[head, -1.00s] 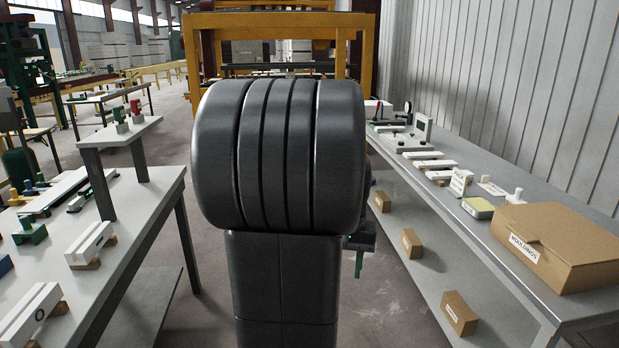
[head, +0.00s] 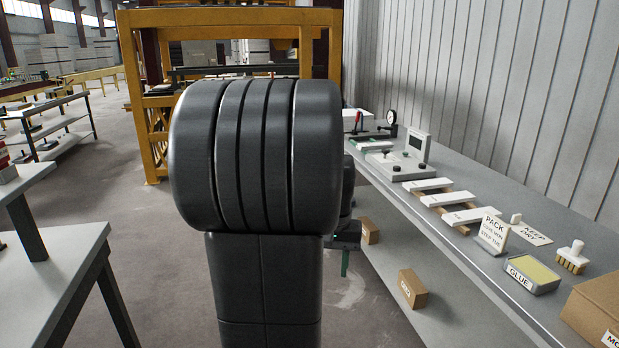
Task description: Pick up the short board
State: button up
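Three white boards lie side by side on brown strips on the right bench: a far one (head: 427,184), a middle one (head: 446,198) and a near one (head: 468,216). Another white piece (head: 374,145) lies farther back. I cannot tell which is the short board, as their lengths look alike from here. My gripper (head: 345,262) shows only in part, as a dark body with a green finger to the right of my column, left of the bench and apart from the boards. My own arm hides the rest of it, so its opening cannot be seen.
The right bench (head: 540,220) also holds a gauge device (head: 400,163), a PACK sign (head: 493,232), a glue tray (head: 532,275), a brush (head: 572,256) and a carton (head: 598,312). A white table (head: 70,255) stands at left. The floor between is clear.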

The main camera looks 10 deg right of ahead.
aim_at(441, 183)
jog(key=i+l+z, duration=0.15)
jog(key=i, duration=0.45)
jog(key=i+z, duration=0.2)
jog(key=i, duration=0.4)
jog(key=i+j+z, duration=0.15)
jog(key=i, duration=0.4)
jog(key=i+j+z, duration=0.15)
jog(key=i, duration=0.45)
jog(key=i+j+z, duration=0.2)
jog(key=i, duration=0.4)
jog(key=i+z, duration=0.25)
jog(key=z, duration=0.2)
jog(key=i+z, duration=0.25)
jog(key=z, duration=0.2)
jog(key=i+j+z, duration=0.1)
jog(key=i+z, duration=0.15)
jog(key=z, duration=0.25)
